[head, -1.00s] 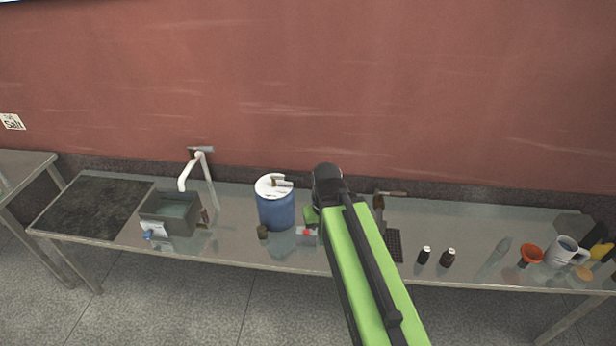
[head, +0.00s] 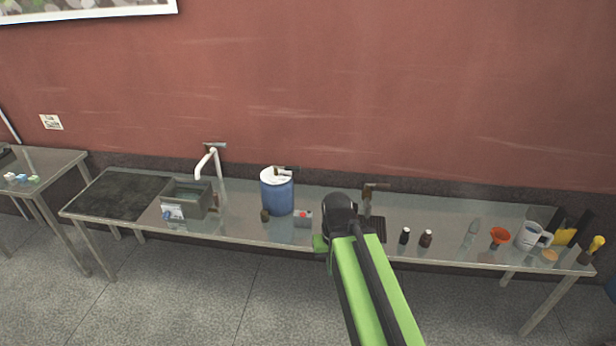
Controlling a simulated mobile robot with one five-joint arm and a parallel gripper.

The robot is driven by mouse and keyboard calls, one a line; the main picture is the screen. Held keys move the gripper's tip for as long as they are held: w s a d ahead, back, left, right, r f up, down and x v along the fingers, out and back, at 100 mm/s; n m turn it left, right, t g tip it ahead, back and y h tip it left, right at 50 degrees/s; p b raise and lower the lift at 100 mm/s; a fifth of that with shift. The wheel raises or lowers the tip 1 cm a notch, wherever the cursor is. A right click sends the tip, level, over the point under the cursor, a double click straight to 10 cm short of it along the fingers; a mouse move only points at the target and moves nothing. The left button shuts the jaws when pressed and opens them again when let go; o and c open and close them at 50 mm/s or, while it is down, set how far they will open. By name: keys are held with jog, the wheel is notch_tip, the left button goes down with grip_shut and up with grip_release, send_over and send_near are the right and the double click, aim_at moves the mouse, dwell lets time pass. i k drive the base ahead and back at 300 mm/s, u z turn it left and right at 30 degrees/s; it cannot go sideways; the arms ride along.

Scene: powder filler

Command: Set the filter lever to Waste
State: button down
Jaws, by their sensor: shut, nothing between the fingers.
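Three fittings stand along the back of the long bench. One is a dark post with a brown lever (head: 375,186) right of my arm. No lettering is readable, so I cannot tell which is the filter lever or where Waste is. My green and black arm reaches up in front of the bench. My gripper's fingers are hidden behind the arm.
The long bench (head: 450,219) holds a grey basin (head: 188,200), a blue drum (head: 277,193), a small box with a red button (head: 303,217), dark bottles (head: 404,236), an orange funnel (head: 500,236) and a white mug (head: 530,236). A second table (head: 50,160) stands left. Open floor lies in front.

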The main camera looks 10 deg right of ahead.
aim_at(293, 168)
jog(key=u, duration=0.2)
jog(key=i, duration=0.9)
jog(key=u, duration=1.4)
jog(key=k, duration=1.15)
jog(key=z, duration=0.4)
jog(key=i, duration=1)
jog(key=u, duration=0.15)
